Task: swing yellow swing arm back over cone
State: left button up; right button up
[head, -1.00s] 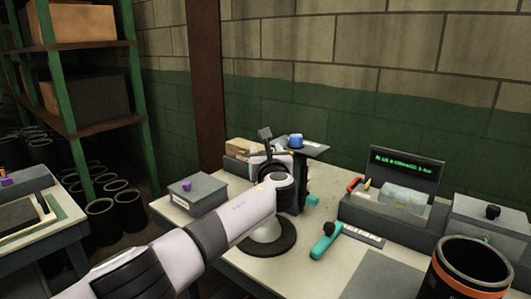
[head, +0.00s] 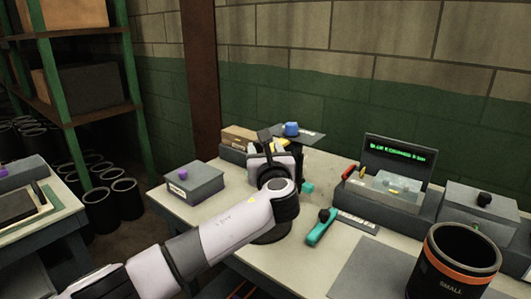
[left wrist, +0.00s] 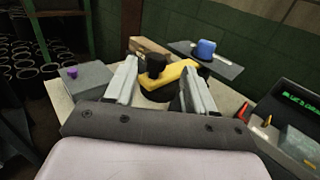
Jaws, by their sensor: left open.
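The yellow swing arm (left wrist: 172,77) lies between the two fingers of my left gripper (left wrist: 159,68) in the left wrist view. A black knob (left wrist: 154,64) stands up at its left end. My left gripper is open, with a finger on each side of the swing arm and gaps visible beside the knob. My left arm covers the cone; only part of a dark round base (head: 272,236) shows below the wrist. My right gripper is not in view.
A blue piece (head: 291,129) sits on a dark plate just behind my gripper. A grey box with a purple knob (head: 194,183) stands left. A teal-handled tool (head: 320,228), a lit display (head: 400,155) and a black cylinder marked SMALL (head: 462,262) are right.

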pick_arm(q)
jog(key=shift+s+d, duration=0.1)
jog(key=shift+s, duration=0.45)
jog(key=s+a+f+n+g+h, duration=0.2)
jog(key=s+a+f+n+g, duration=0.15)
jog(key=s+f+n, duration=0.7)
jog(key=s+a+f+n+g+h, duration=0.15)
jog(key=s+f+n+g, duration=0.5)
jog(key=f, duration=0.65)
jog(key=s+a+f+n+g, duration=0.1)
jog(key=s+a+n, duration=0.35)
jog(key=s, duration=0.45)
jog(key=s+a+f+n+g, duration=0.2)
jog(key=s+a+n, duration=0.25)
jog(key=s, duration=0.55)
jog(key=s+a+f+n+g, duration=0.1)
jog(key=s+a+n, duration=0.35)
jog(key=s, duration=0.45)
jog(key=w+d+f+t+h, duration=0.2)
jog(key=w+f+t, duration=0.4)
jog(key=f, duration=0.3)
jog(key=shift+w+d+f+t+h, duration=0.2)
jog(key=shift+d+t+h, duration=0.15)
jog(key=shift+d+t, duration=0.2)
jog(key=shift+n, duration=0.25)
